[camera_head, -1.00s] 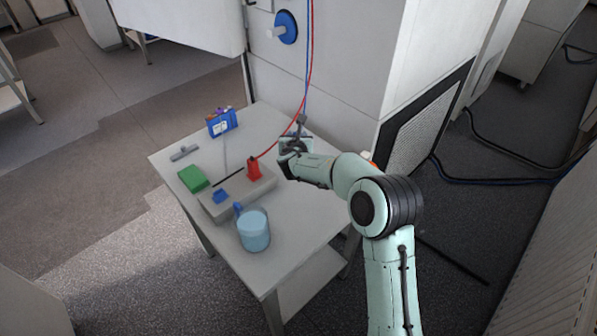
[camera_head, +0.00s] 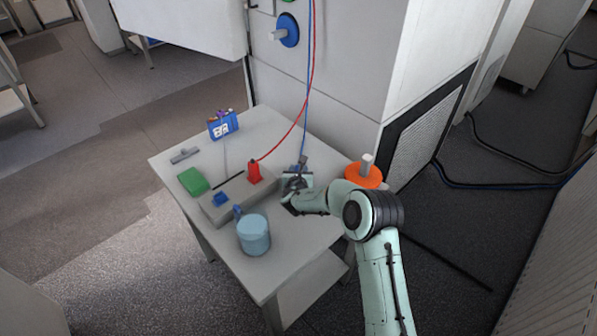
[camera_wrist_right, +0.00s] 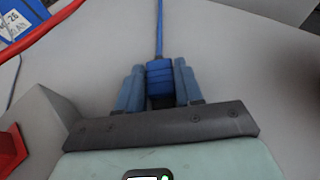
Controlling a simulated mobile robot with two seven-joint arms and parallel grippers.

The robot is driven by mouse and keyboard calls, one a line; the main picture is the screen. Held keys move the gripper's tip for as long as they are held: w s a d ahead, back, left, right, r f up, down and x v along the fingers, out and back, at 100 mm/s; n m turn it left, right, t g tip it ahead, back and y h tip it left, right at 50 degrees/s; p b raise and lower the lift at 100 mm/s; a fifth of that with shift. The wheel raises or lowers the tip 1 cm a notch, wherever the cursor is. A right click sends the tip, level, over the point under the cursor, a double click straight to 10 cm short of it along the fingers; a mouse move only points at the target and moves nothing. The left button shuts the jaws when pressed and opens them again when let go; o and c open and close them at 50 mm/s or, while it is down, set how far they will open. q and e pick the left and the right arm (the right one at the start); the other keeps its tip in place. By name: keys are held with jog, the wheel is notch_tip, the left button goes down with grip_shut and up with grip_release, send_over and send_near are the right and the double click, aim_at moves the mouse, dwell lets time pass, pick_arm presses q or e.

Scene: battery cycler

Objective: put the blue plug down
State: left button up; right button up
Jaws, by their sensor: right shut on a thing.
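The blue plug (camera_wrist_right: 160,72) is between the two fingers of my right gripper (camera_wrist_right: 158,88), which is shut on it. A blue cable runs away from the plug's far end. In the head view my right gripper (camera_head: 297,180) is low over the right part of the table (camera_head: 275,268), to the right of the grey holder block (camera_head: 235,192). The plug is mostly hidden by the gripper there, and I cannot tell whether it touches the table. My left gripper is not in view.
A red plug (camera_head: 254,172) with a red cable stands on the holder. A small blue piece (camera_head: 221,199) sits at its near end. The cabinet wall (camera_head: 340,90) rises behind.

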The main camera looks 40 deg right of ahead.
jog(key=shift+f+b, duration=0.15)
jog(key=shift+b, duration=0.15)
jog(key=o, duration=1)
jog(key=shift+a+r+p, duration=0.1)
jog(key=shift+r+p, duration=0.25)
jog(key=b+v, duration=0.1)
jog(key=v, duration=0.9)
jog(key=shift+s+a+b, duration=0.2)
jog(key=shift+s+b, duration=0.05)
jog(key=shift+b, duration=0.1)
jog(key=shift+s+a+r, duration=0.3)
jog(key=shift+s+a, duration=0.05)
jog(key=shift+s, duration=0.15)
